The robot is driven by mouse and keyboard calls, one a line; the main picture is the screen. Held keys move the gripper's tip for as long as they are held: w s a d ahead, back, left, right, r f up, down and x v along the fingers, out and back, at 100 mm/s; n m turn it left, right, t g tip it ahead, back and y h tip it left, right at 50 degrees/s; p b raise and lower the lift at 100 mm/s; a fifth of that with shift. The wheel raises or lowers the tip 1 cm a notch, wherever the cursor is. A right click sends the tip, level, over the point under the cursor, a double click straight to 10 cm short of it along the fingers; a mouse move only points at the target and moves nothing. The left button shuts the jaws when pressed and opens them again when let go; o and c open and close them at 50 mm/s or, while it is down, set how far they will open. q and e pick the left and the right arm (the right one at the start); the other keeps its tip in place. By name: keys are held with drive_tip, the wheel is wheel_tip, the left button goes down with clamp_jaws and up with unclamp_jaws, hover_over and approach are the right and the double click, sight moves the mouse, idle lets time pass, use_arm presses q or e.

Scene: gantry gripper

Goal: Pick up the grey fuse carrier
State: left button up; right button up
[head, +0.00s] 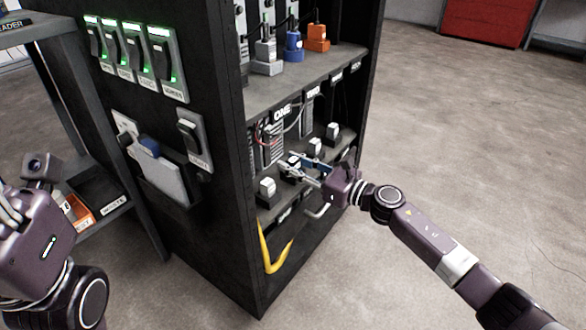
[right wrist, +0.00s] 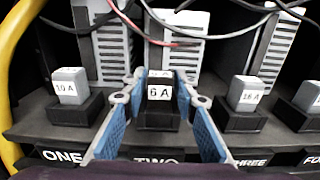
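Several fuse carriers stand in a row on the cabinet's lower shelf. In the right wrist view, grey carriers marked 10 A (right wrist: 68,86) and 16 A (right wrist: 244,90) flank a dark carrier marked 6 A (right wrist: 160,115). My right gripper (right wrist: 160,76) is open, with its blue-padded fingers on either side of the 6 A carrier; contact is unclear. The head view shows this gripper (head: 291,166) reaching into the lower shelf from the right. Another grey carrier (head: 266,56) stands on the upper shelf. My left gripper (head: 12,208) is partly cut off at the left edge.
A blue (head: 294,46) and an orange (head: 318,38) carrier stand on the upper shelf. Wires (right wrist: 195,36) hang above the lower row. Open floor lies to the right.

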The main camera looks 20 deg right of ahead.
clamp_jaws()
